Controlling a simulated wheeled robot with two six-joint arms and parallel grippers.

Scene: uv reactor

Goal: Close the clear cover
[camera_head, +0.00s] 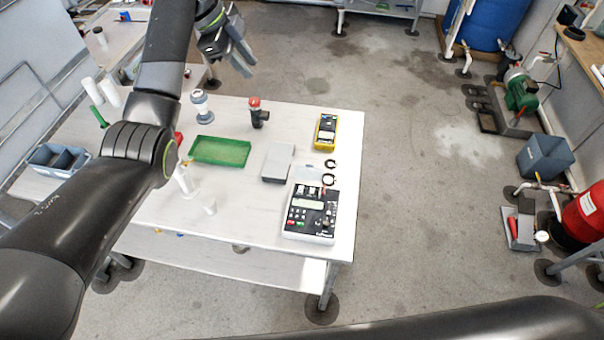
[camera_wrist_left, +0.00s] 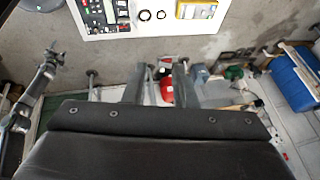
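The reactor device (camera_head: 311,212) is a white box with a dark top panel, a display and coloured buttons, at the right front of the white table. A pale, see-through panel (camera_head: 307,177) shows at its rear edge and looks like the clear cover, raised; its exact angle is hard to tell. The device also shows at the top of the left wrist view (camera_wrist_left: 104,14), partly cut off. My left gripper (camera_head: 240,60) is open and empty, high up beyond the table's back edge, well away from the device. My right gripper is not in view.
On the table (camera_head: 262,222) are a green tray (camera_head: 220,151), a grey box (camera_head: 278,161), a yellow meter (camera_head: 325,132), two black rings, a red-topped black item (camera_head: 257,113) and white bottles.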

